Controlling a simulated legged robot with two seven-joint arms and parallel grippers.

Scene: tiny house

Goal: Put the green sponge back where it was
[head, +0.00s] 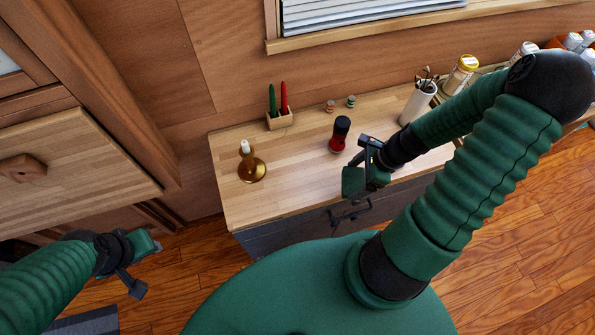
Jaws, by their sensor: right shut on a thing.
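My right gripper (362,164) is above the front part of the wooden counter, to the right of the candle holder. It is shut on the green sponge (352,182), a small dark green block at its fingertips. The dark fingers and wrist hide part of the sponge. My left gripper (146,264) is low at the left, over the floor and away from the counter. Its fingers are apart, with nothing seen between them.
The wooden counter (300,178) holds a brass candle holder (252,170), a pen box (280,122), a red and black bottle (339,135), small spools (351,101) and a white utensil cup (417,104). Jars stand at the back right.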

